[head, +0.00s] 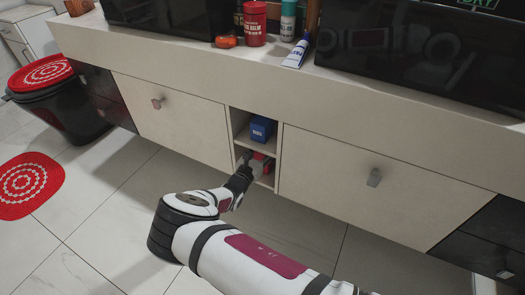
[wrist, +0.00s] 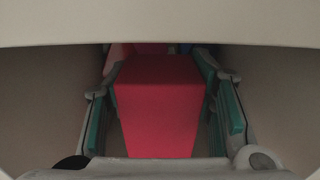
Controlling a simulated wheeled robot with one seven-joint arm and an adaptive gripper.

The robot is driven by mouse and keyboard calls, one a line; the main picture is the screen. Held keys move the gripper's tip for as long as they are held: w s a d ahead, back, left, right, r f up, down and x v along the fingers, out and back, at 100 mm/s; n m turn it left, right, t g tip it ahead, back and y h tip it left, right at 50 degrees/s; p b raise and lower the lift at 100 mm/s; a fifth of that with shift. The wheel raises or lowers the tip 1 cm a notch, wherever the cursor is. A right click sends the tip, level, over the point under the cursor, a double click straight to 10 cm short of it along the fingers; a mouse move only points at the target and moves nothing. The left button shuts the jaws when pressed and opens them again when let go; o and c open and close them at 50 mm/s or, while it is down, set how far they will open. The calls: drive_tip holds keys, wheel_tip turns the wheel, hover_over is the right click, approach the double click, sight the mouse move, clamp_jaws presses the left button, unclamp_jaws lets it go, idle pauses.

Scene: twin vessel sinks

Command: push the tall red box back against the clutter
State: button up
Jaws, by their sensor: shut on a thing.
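The tall red box (wrist: 158,105) stands between the two fingers of my gripper (wrist: 160,78) in the wrist view, inside a narrow cubby. The gripper is shut on it, one finger along each side. In the head view my gripper (head: 252,165) reaches into the lower open compartment of the cabinet, and only patches of red show around it. Behind the box in the wrist view, a pinkish thing (wrist: 118,52) and a bit of blue (wrist: 185,48) show. The box hides most of what stands behind it.
A shelf board edge (wrist: 160,30) crosses above the gripper, with cubby walls close on both sides. A blue box (head: 262,129) sits in the upper compartment. Closed drawers flank the cubby.

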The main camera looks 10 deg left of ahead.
drive_tip(key=shift+b+x, duration=0.4)
drive_tip(key=shift+x, duration=0.7)
drive_tip(key=shift+w, duration=0.1)
drive_tip(key=o, duration=1.3)
drive_tip(key=shift+d, duration=0.1)
drive_tip(key=v, duration=1.2)
